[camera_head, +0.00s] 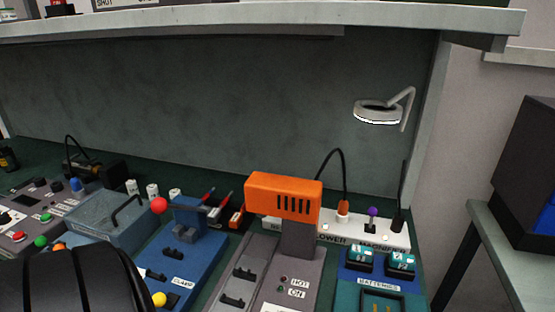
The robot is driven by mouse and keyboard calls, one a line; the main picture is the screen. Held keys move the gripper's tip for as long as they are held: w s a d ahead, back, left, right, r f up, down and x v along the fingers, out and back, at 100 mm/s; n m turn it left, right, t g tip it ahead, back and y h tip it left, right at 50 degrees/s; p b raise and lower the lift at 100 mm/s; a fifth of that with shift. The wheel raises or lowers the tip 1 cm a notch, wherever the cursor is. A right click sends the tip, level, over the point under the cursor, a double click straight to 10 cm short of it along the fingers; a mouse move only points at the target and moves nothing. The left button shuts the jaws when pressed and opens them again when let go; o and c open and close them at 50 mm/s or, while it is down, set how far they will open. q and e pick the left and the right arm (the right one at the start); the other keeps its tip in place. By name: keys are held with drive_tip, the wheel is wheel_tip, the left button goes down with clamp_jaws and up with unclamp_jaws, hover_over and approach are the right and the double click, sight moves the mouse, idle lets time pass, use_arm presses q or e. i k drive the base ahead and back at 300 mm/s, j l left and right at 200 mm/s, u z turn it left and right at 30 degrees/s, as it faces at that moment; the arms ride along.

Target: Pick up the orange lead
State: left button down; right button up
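A black cable (331,158) rises from the plug, arches over and drops behind an orange housing (284,196). The cable's other end is hidden there. A large dark rounded shape, apparently part of my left arm, fills the lower left corner. No gripper fingers show, and my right arm is not seen.
A purple-topped toggle (373,212) and a black plug (398,225) stand on the white strip (384,237). A blue battery panel (358,281) lies in front. A blue unit with red and yellow knobs (185,250) is left. A lamp (379,111) and overhead shelf (250,22) are above.

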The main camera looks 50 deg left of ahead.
sight(236, 220)
drive_tip(key=u, duration=1.9)
drive_tip(key=i+j, duration=0.1)
drive_tip(key=j, duration=0.2)
drive_tip(key=i+j, duration=0.1)
drive_tip(key=j, duration=0.25)
drive_tip(key=i+j+z, duration=0.1)
drive_tip(key=j, duration=0.2)
